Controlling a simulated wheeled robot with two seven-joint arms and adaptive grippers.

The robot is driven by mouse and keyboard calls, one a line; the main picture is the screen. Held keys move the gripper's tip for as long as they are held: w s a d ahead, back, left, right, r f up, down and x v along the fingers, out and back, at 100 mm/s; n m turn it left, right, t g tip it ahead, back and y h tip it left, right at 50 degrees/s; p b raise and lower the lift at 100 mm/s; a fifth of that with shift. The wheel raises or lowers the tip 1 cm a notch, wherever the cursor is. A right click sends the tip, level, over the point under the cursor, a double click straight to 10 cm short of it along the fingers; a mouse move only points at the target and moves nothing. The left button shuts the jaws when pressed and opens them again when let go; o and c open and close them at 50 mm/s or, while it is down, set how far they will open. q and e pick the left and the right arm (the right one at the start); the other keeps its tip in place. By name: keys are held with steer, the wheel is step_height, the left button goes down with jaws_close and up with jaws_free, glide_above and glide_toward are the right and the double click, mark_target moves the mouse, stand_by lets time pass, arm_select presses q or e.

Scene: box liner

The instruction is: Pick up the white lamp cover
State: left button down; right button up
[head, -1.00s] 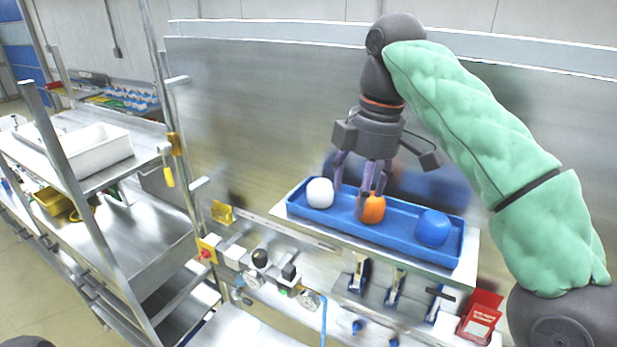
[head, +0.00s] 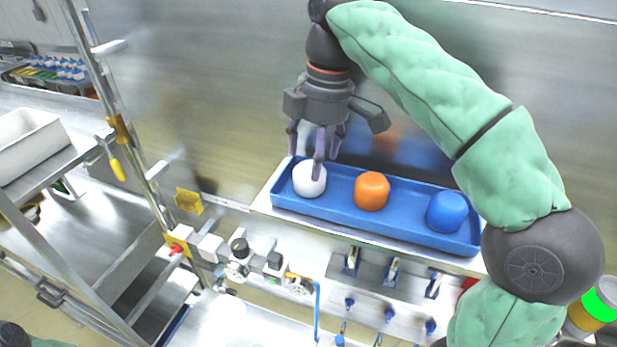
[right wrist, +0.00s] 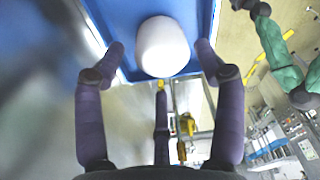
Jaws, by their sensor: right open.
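The white lamp cover (head: 309,181) is a rounded white cap at the left end of a blue tray (head: 408,235). An orange cover (head: 371,191) and a blue cover (head: 447,212) stand to its right in the tray. My right gripper (head: 315,163) is open above the white cover, with one finger hiding part of it. In the right wrist view the white cover (right wrist: 162,47) shows beyond and between the spread fingers of the right gripper (right wrist: 160,58), not gripped. My left gripper does not show clearly in any view.
The tray rests on a metal ledge against a steel back panel (head: 215,100). Valves and a gauge (head: 238,268) sit in front and below. A metal rack with a white bin (head: 30,142) stands at the left. A yellow holder (head: 188,201) is on the panel.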

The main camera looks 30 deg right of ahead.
mark_target(311, 166)
steer(key=shift+w+f, duration=0.25)
steer(key=f, duration=0.3)
steer(key=f+p, duration=0.1)
steer(key=shift+s+a+f, duration=0.15)
steer(key=shift+a+f, duration=0.05)
steer(key=shift+a, duration=0.15)
steer(key=shift+w+f, duration=0.2)
steer(key=shift+f, duration=0.05)
steer(key=shift+s+r, duration=0.1)
steer(key=shift+s, duration=0.1)
steer(key=c, duration=0.7)
steer(key=shift+w, duration=0.1)
steer(key=shift+c, duration=0.9)
